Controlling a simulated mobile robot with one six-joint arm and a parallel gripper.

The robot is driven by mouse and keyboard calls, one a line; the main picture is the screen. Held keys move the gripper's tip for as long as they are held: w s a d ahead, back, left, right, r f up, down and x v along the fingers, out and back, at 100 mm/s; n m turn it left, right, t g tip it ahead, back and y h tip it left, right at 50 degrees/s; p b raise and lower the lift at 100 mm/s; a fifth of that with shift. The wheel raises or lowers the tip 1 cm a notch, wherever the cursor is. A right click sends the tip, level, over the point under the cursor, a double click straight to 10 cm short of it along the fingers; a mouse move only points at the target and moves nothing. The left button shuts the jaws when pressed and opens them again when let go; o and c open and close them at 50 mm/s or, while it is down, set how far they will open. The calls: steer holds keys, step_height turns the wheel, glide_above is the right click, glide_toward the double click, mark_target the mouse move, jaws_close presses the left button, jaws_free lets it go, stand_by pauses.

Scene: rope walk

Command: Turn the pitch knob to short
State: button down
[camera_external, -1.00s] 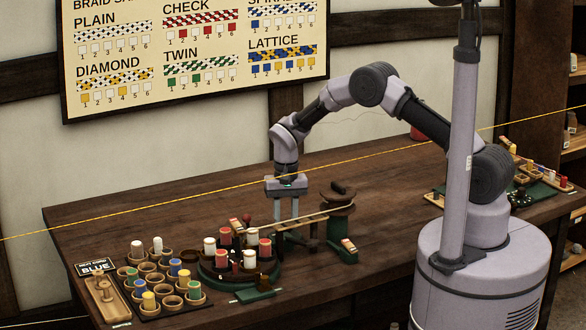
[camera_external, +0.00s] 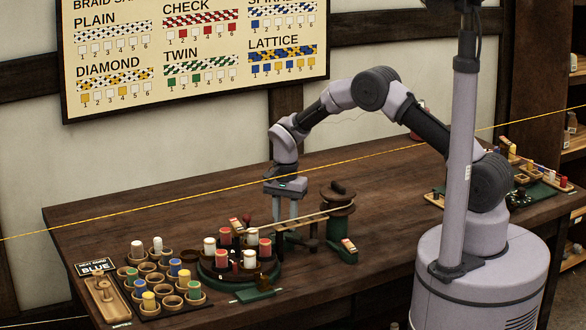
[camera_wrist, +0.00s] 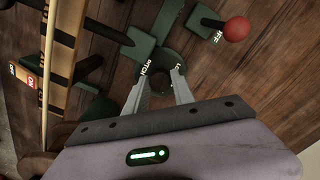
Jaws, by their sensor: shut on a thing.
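The pitch knob (camera_wrist: 160,68) is a dark round piece on the bench, seen from above in the wrist view. Pale letters reading about "PITCH" show beside the left finger, and letters like "LO" beside the right one. My gripper (camera_wrist: 158,80) points down with one finger on each side of the knob and is shut on it. In the external view my gripper (camera_external: 285,217) is down at the braiding machine, and the knob is too small to make out there. A dark green piece lies against the knob's far side. Any "short" mark and the knob's setting cannot be read.
A red ball-topped lever (camera_wrist: 236,29) with an "OFF" label stands right of the knob. A wooden rail (camera_wrist: 62,70) runs along the left. In the external view, the bobbin carousel (camera_external: 212,278) stands left of my gripper and a dark reel (camera_external: 338,205) right.

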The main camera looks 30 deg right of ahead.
steer(key=shift+m+b, duration=0.35)
steer(key=shift+m, duration=0.85)
steer(key=c, duration=1.1)
jaws_free()
steer(key=shift+o, duration=0.2)
step_height(320, 180, up, 18)
steer(key=p, duration=0.5)
steer(key=shift+f+p, duration=0.25)
steer(key=shift+p, duration=0.05)
